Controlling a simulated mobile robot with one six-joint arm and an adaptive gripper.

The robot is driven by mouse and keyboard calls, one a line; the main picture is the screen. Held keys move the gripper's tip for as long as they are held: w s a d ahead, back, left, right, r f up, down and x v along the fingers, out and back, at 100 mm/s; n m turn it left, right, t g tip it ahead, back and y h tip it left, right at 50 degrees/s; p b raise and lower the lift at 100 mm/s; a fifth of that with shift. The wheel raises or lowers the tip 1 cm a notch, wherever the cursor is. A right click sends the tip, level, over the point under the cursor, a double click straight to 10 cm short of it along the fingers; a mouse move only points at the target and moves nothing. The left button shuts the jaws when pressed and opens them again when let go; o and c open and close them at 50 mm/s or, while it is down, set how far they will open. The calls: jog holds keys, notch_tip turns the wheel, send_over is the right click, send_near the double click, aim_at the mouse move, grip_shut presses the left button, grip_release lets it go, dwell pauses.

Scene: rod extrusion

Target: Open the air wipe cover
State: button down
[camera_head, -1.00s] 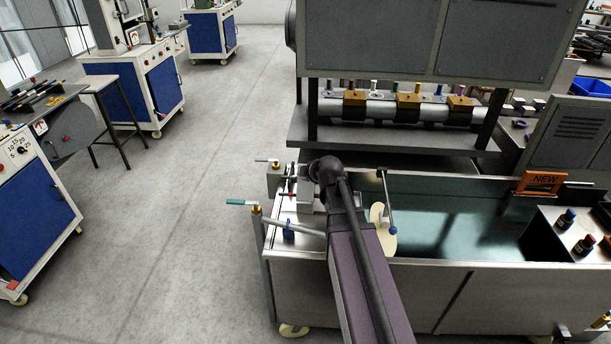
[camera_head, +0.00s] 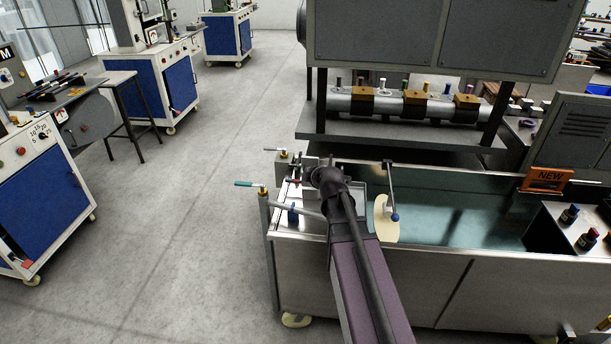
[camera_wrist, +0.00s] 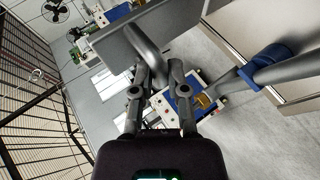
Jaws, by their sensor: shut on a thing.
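In the wrist view, my gripper (camera_wrist: 156,68) is shut on the curved grey handle (camera_wrist: 149,48) of a flat grey plate, which I take to be the air wipe cover (camera_wrist: 112,44). The plate looks tilted in this view. In the head view, my arm ends at the left end of the steel water tank (camera_head: 440,250), and its wrist hides the fingers and most of the cover there.
A blue collar (camera_wrist: 264,62) on a grey pipe is close at right in the wrist view. A valve with a green lever (camera_head: 245,184) stands at the tank's left corner. A crank with a blue knob (camera_head: 395,217) is right of my arm. Open floor lies left.

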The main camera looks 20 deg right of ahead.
jog(key=shift+s+f, duration=0.4)
jog(key=shift+s, duration=0.1)
jog(key=shift+s+a, duration=0.1)
jog(key=shift+s, duration=0.05)
jog(key=c, duration=0.6)
grip_release()
jog(key=shift+f, duration=0.1)
jog(key=shift+c, duration=0.2)
jog(key=shift+w+a, duration=0.1)
jog(key=shift+w, duration=0.1)
